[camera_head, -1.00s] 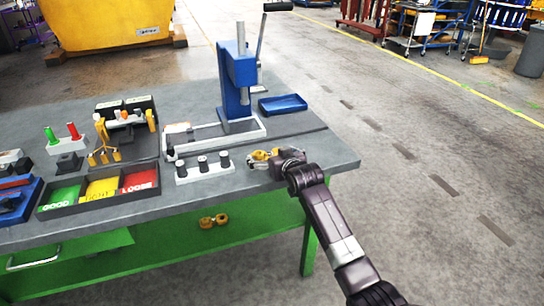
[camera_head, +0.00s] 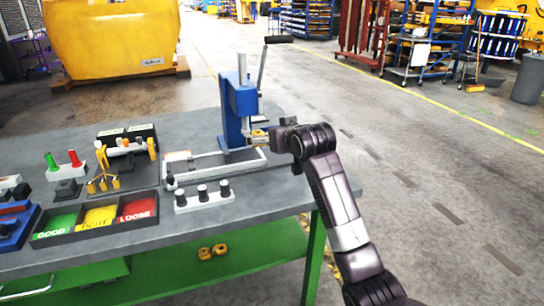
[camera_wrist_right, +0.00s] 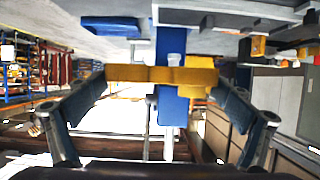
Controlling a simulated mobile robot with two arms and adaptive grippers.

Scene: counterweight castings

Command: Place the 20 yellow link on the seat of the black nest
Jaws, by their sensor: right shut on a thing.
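My right gripper (camera_head: 270,136) is shut on a yellow link (camera_head: 257,134) and holds it above the bench, beside the blue press. In the right wrist view the link (camera_wrist_right: 160,75) spans the space between both fingers. A small dark block (camera_head: 67,189) stands at the left of the bench, in front of the red and green pins; I cannot tell whether it is the black nest. No other clear nest shows, and the link hides part of the press area. My left gripper is not in view.
The blue press (camera_head: 236,108) rises close to the held link, with a pale frame (camera_head: 215,164) at its foot. A white block with black posts (camera_head: 205,197) and a dark sorting tray (camera_head: 98,231) lie along the front. Yellow parts (camera_head: 213,251) rest on the lower shelf.

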